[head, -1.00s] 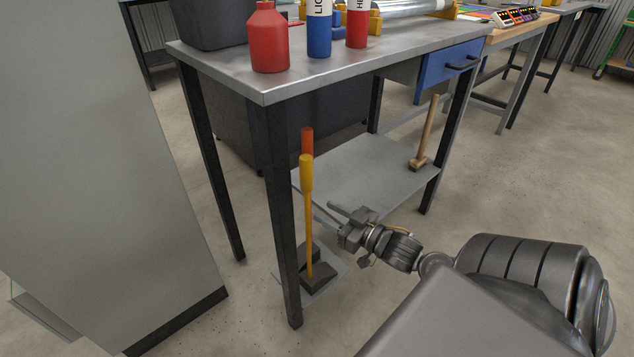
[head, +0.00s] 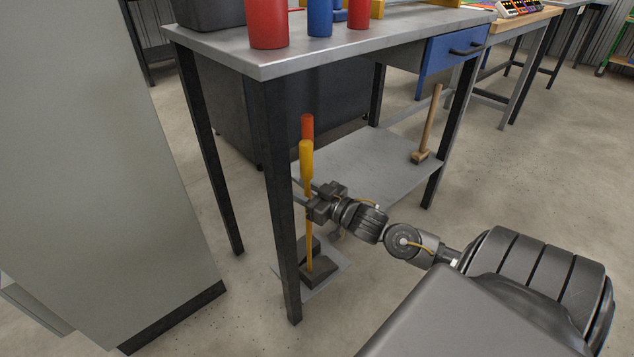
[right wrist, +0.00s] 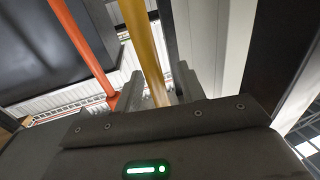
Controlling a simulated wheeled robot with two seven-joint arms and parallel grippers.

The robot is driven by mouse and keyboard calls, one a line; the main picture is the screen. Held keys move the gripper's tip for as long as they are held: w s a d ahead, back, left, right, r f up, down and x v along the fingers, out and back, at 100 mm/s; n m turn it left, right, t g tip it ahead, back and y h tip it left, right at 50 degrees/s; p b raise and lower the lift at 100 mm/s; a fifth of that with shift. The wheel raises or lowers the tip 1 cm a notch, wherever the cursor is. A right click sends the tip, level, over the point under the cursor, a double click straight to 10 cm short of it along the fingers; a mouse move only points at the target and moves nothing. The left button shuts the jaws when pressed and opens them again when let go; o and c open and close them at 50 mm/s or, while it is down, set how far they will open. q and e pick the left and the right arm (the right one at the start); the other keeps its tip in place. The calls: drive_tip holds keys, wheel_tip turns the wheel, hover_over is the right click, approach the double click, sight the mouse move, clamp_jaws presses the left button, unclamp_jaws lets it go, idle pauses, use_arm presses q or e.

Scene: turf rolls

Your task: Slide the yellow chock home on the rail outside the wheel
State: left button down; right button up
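The yellow-handled chock shows in the head view as an upright yellow handle (head: 306,161) above a dark block (head: 321,271) near the floor. A second, orange-red handle (head: 307,127) stands just behind it, with another dark block at its foot. My right gripper (head: 305,198) is at the middle of the yellow handle, its fingers on either side. In the right wrist view the yellow handle (right wrist: 147,50) runs between the two fingers, with small gaps seeming to remain. The orange-red handle (right wrist: 82,45) is outside them, to the left. No wheel or clear rail is visible. My left gripper is out of view.
A metal bench (head: 400,48) stands over the handles; its dark front leg (head: 281,200) is just left of them. A lower shelf (head: 375,172) holds a wooden mallet (head: 427,130). A grey cabinet (head: 100,180) fills the left.

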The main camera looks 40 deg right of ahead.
clamp_jaws()
idle(1.4)
drive_tip(key=shift+r, duration=0.2)
